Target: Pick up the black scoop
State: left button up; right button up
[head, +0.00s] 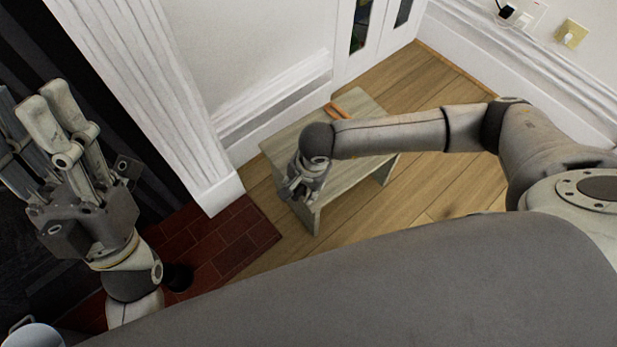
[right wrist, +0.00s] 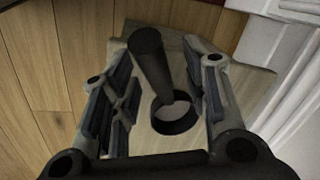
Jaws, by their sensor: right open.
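The black scoop (right wrist: 152,65) shows in the right wrist view, with a dark cylindrical handle and a round, ring-like cup. It rests on the pale wooden bench (right wrist: 155,142). My right gripper (right wrist: 160,85) is open, with one finger on each side of the scoop and gaps between. In the head view my right gripper (head: 302,186) is over the near left part of the bench (head: 285,143), and I cannot make out the scoop there. My left gripper (head: 45,135) is raised at the far left, away from the bench; its opening is unclear.
A small orange-brown object (head: 335,111) lies near the bench's back edge. A white pilaster (head: 150,90) and wall stand left of and behind the bench. Red brick hearth (head: 225,240) lies to its left. Wood floor (head: 440,190) at the right is clear.

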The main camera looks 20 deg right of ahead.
grip_shut()
dwell(0.3)
dwell(0.3)
